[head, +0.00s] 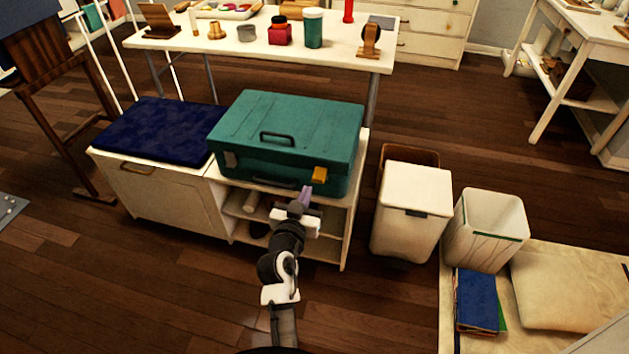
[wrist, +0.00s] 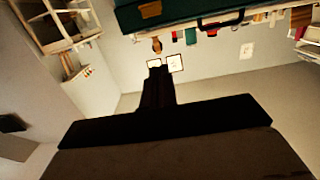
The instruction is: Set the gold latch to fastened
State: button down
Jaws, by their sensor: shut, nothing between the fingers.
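A teal case (head: 285,140) lies shut-looking on a low white cabinet. The gold latch (head: 319,174) is on the right part of its front face, near the seam; whether it is fastened is too small to tell. My gripper (head: 306,192) is just in front of and slightly below-left of the gold latch in the head view, and I see no contact. In the wrist view my gripper (wrist: 157,72) has its fingers together and empty. The gold latch (wrist: 150,9) shows at the top, on the case (wrist: 185,12), beyond the fingertips.
A navy cushion (head: 155,131) lies left of the case. The cabinet's open shelves (head: 328,220) are under it. A white bin (head: 413,205) and an open basket (head: 488,228) stand to the right. A cluttered white table (head: 345,52) is behind. Floor in front is clear.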

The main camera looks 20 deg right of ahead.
aim_at(314, 180)
jog(key=w+d+f, duration=0.1)
jog(key=w, duration=0.1)
jog(key=w+d+f, duration=0.1)
jog(key=w+d, duration=0.1)
jog(key=w+d+f+p, duration=0.1)
jog(key=w+d, duration=0.1)
jog(key=w, duration=0.1)
jog(key=shift+w+f, duration=0.1)
jog(key=shift+f, duration=0.15)
jog(key=shift+w+f, duration=0.1)
jog(key=shift+f, duration=0.35)
jog(key=shift+f, duration=0.1)
